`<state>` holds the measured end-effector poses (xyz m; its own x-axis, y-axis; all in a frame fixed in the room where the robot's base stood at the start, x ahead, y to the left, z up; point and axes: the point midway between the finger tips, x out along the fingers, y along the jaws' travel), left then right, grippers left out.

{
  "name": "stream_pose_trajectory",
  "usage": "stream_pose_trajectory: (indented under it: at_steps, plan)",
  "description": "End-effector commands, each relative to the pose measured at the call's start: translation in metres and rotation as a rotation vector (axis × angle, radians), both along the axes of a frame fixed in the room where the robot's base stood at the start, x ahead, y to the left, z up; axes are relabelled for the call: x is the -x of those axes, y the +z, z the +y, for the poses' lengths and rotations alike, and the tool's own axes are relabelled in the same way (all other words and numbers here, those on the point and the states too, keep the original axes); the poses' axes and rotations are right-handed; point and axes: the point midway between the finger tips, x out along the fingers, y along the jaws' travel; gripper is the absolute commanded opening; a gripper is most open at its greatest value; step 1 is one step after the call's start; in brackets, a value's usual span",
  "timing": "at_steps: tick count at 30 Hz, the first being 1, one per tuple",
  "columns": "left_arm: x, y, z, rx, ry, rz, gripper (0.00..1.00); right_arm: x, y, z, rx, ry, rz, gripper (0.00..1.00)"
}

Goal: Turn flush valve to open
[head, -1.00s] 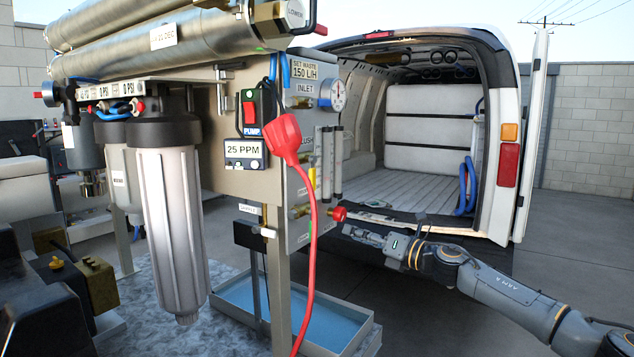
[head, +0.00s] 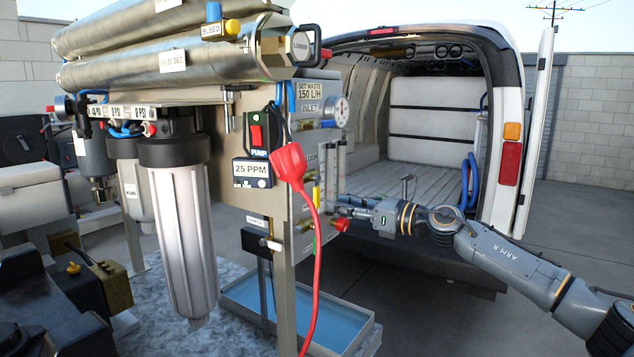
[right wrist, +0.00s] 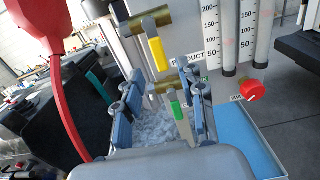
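A partly hidden label ending in "USH" (head: 310,160) is on the panel in the head view. Below it is a yellow valve lever (head: 316,195). In the right wrist view the yellow lever (right wrist: 157,53) hangs from a brass valve body (right wrist: 150,22). A second brass valve with a green-marked lever (right wrist: 177,108) is lower. I cannot read a flush label in the right wrist view. My right gripper (head: 343,206) is beside the panel; its fingers (right wrist: 163,98) are apart, with the green-marked lever in the gap between them in the picture. Contact is unclear. My left gripper is out of view.
A red plug and cable (head: 290,165) hang in front of the panel. A red knob (right wrist: 253,90) is right of the valves, below the clear flow tubes (right wrist: 228,40). A blue-bottomed tray (head: 290,305) is below. The open van (head: 425,180) stands behind my right arm.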

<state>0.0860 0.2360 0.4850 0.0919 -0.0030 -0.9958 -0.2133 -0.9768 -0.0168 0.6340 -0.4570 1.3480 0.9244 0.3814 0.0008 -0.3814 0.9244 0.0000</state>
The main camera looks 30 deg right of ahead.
Motion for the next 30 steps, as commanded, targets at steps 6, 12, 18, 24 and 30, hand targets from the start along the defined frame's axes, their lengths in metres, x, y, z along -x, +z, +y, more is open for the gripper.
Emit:
stream_pose_trajectory:
  at_steps: [6,12,18,24,30]
  plan:
    - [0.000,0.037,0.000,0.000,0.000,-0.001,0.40,-0.038,0.007,0.017,-0.004,0.003,-0.002,0.40]
    - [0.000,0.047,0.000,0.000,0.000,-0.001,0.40,-0.060,0.003,0.026,-0.001,0.001,-0.001,0.40]
    - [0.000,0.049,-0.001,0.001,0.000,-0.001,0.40,-0.066,0.000,0.028,0.001,0.001,0.001,0.40]
    - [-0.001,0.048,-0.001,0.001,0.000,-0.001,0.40,-0.066,-0.001,0.028,0.001,0.001,0.001,0.40]
    - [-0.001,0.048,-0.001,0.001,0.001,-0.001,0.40,-0.066,0.000,0.028,0.001,0.001,0.001,0.00]
